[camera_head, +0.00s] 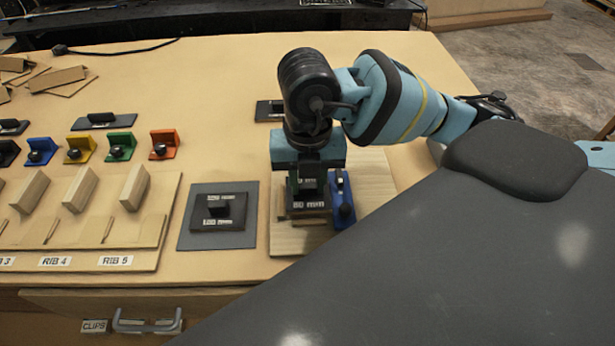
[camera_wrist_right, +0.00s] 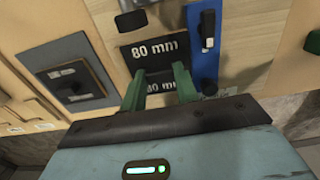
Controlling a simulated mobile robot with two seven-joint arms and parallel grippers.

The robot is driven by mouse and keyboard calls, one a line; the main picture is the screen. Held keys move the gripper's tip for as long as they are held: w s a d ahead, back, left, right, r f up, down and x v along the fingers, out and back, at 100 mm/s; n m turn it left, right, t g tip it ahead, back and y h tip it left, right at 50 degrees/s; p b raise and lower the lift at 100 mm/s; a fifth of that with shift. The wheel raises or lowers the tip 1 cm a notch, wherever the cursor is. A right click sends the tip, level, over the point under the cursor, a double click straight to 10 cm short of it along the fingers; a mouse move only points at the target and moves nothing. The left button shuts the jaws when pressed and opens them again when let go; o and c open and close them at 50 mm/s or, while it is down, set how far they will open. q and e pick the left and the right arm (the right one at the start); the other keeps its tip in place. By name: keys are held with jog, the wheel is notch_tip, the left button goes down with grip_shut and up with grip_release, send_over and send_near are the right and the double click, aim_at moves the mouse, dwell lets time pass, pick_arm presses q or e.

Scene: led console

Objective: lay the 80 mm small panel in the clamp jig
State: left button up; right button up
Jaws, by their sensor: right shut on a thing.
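My right gripper (camera_head: 308,185) points down over the clamp jig, a wooden board (camera_head: 288,240) with a blue clamp (camera_head: 342,200) on its right side. The gripper is shut on the 80 mm small panel (camera_wrist_right: 153,50), a dark plate marked "80 mm". The green fingers (camera_wrist_right: 158,88) show in the right wrist view, and a second "80 mm" marking lies between them. The blue clamp (camera_wrist_right: 205,45) stands just right of the panel there. The fingers hide the panel's grip, and I cannot tell whether the panel touches the board. My left gripper is not in view.
A dark panel with a knob (camera_head: 217,211) lies on a grey plate (camera_head: 190,238) left of the jig. Further left are a wooden rib rack (camera_head: 80,238) and coloured clips with black knobs, such as an orange one (camera_head: 164,144). A dark block (camera_head: 268,110) lies behind my gripper.

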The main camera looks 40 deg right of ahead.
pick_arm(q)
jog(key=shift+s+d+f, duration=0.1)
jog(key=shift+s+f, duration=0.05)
pick_arm(e)
jog(key=shift+f, duration=0.35)
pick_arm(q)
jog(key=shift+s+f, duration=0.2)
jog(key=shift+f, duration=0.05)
pick_arm(e)
jog(key=shift+f, duration=0.55)
dwell(0.4)
jog(key=o, duration=1)
notch_tip(320, 180, up, 8)
jog(key=shift+f+p, duration=0.1)
jog(key=shift+p, duration=0.25)
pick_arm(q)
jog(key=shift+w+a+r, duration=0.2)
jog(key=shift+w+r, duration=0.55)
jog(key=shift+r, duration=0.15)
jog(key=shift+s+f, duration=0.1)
